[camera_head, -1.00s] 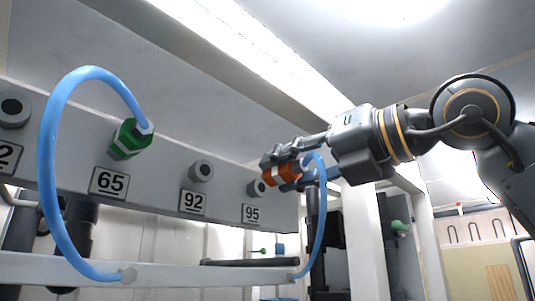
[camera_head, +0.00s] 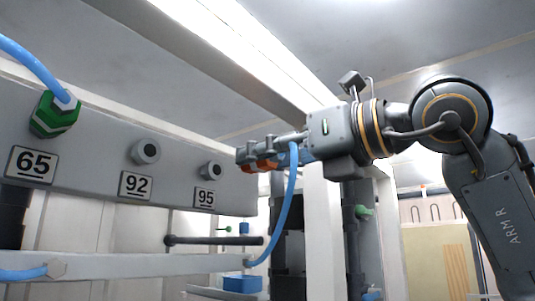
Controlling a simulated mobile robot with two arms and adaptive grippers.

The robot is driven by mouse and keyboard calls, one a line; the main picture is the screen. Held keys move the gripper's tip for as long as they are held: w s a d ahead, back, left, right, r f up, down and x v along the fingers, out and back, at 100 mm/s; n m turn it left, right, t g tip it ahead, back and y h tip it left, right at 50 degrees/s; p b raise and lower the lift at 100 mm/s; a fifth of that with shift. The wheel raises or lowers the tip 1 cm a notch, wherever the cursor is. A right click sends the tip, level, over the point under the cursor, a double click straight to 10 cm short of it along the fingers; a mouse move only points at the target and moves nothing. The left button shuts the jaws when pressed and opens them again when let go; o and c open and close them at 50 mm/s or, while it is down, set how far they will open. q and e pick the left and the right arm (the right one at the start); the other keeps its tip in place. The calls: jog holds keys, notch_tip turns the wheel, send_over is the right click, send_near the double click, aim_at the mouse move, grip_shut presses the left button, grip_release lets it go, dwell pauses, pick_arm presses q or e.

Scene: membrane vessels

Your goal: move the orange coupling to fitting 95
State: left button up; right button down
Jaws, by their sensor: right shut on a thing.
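The orange coupling (camera_head: 262,165) is held in my right gripper (camera_head: 262,153), mostly hidden by the fingers. A blue hose (camera_head: 286,205) runs down from it to the lower rail. Fitting 95 (camera_head: 211,170) is a grey round stub on the grey panel, above the label 95 (camera_head: 204,198). The coupling is to the right of fitting 95 in the picture, and a gap shows between them. How far apart they are in depth I cannot tell. My left gripper is out of view.
Fitting 92 (camera_head: 146,152) is bare. A green coupling (camera_head: 54,115) with a blue hose (camera_head: 30,58) sits on fitting 65. A grey lower rail (camera_head: 150,265) runs under the panel. A blue bin (camera_head: 242,283) stands below it.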

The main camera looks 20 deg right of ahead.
aim_at(217, 170)
jog(key=shift+w+a, duration=0.25)
jog(key=shift+w, duration=0.5)
jog(key=shift+p+x, duration=0.8)
jog(key=shift+x, duration=1.1)
jog(key=shift+s+a, duration=0.15)
jog(key=shift+b, duration=0.45)
jog(key=shift+w+a, duration=0.25)
jog(key=shift+w, duration=0.25)
jog(key=c, duration=0.8)
grip_release()
jog(key=shift+c, duration=0.2)
jog(key=v, duration=1.2)
